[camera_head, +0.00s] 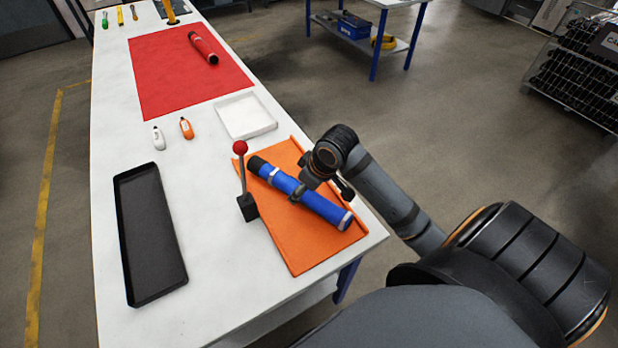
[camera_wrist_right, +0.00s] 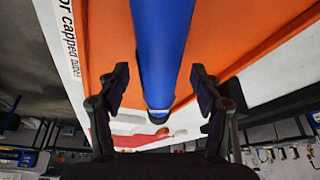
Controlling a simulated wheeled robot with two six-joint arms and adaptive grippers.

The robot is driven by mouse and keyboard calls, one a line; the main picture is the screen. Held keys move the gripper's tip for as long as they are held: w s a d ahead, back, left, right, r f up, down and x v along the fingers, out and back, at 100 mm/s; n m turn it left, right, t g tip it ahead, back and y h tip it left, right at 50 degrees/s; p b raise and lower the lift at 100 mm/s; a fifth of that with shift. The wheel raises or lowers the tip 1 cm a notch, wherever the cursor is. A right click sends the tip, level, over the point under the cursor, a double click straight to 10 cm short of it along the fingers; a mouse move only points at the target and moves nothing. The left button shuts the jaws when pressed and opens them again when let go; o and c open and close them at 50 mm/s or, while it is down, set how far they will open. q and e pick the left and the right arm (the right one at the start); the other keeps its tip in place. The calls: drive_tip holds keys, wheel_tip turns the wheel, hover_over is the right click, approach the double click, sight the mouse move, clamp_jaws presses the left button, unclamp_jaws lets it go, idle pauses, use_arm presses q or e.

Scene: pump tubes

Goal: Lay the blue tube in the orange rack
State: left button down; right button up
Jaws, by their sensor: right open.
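The blue tube (camera_head: 322,208) lies diagonally over the orange rack (camera_head: 308,255), its black cap toward the upper left and a pale band near its other end. It also shows in the right wrist view (camera_wrist_right: 162,45), running between the fingers over the orange surface of the rack (camera_wrist_right: 235,25). My right gripper (camera_head: 322,188) is just over the tube's middle. In the wrist view the right gripper (camera_wrist_right: 160,88) is open, one finger on each side of the tube with gaps. The tube's full contact with the rack cannot be told. My left gripper is out of view.
A lever with a red knob (camera_head: 240,148) stands close to the rack's left edge. A white tray (camera_head: 245,116) lies behind the rack, and a long black tray (camera_head: 150,235) lies left. A red tube (camera_head: 203,48) lies on a red mat (camera_head: 160,75) farther back.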

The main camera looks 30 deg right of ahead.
drive_tip(key=p+v, duration=0.3)
drive_tip(key=v, duration=0.6)
drive_tip(key=shift+d+r+p, duration=0.15)
drive_tip(key=shift+r+p, duration=0.15)
drive_tip(key=shift+p, duration=0.1)
drive_tip(key=shift+s+r+p, duration=0.3)
drive_tip(key=shift+r+p, duration=0.15)
drive_tip(key=shift+r, duration=0.15)
